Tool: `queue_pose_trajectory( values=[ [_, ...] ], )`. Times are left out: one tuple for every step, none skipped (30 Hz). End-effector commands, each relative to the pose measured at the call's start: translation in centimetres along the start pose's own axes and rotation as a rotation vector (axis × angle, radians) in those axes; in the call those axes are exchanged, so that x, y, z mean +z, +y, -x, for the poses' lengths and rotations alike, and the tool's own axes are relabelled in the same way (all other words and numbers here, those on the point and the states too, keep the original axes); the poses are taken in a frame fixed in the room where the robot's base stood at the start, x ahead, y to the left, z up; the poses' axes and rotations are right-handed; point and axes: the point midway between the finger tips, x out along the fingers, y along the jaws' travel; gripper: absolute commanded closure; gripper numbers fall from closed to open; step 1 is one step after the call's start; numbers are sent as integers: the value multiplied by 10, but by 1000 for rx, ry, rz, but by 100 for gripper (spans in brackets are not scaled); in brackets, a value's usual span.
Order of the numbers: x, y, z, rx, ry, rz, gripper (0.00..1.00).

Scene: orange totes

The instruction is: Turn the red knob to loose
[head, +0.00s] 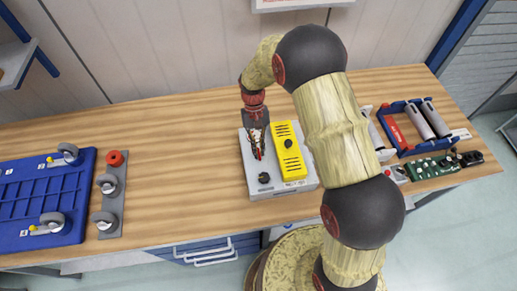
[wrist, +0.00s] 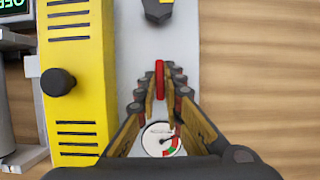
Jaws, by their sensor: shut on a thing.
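The red knob (wrist: 160,78) shows in the wrist view as a narrow red bar, seen nearly edge-on, pointing up and down the picture on the grey face of a box (wrist: 130,50). My gripper (wrist: 158,96) is shut on it, with a fingertip on each side. In the head view my gripper (head: 257,152) points down onto the left part of the same box (head: 247,165), and the knob is mostly hidden. A round dial (wrist: 160,139) with green and red sectors shows between the fingers, partly covered. I cannot read any loose mark.
A black knob (head: 264,178) sits near the box's front edge. A yellow panel (head: 291,165) with another black knob (head: 288,143) lies beside my gripper. A blue tray (head: 45,200) with casters is at left; a blue rack (head: 412,128) is at right.

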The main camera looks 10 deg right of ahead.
Motion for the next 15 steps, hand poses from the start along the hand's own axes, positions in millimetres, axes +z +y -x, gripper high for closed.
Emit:
queue_pose_trajectory(
  values=[
    [-1,0,0,0,2,1,100],
    [-1,0,0,0,2,1,100],
    [-1,0,0,0,2,1,89],
    [-1,0,0,0,2,1,87],
    [-1,0,0,0,2,1,85],
    [0,0,0,0,2,1,83],
    [0,0,0,0,2,1,81],
    [0,0,0,0,2,0,80],
    [0,0,0,0,1,0,77],
    [0,0,0,0,1,0,76],
    [0,0,0,0,1,0,74],
    [0,0,0,0,1,0,73],
    [0,0,0,0,1,0,73],
    [0,0,0,0,1,0,73],
    [0,0,0,0,1,0,73]
  ],
)
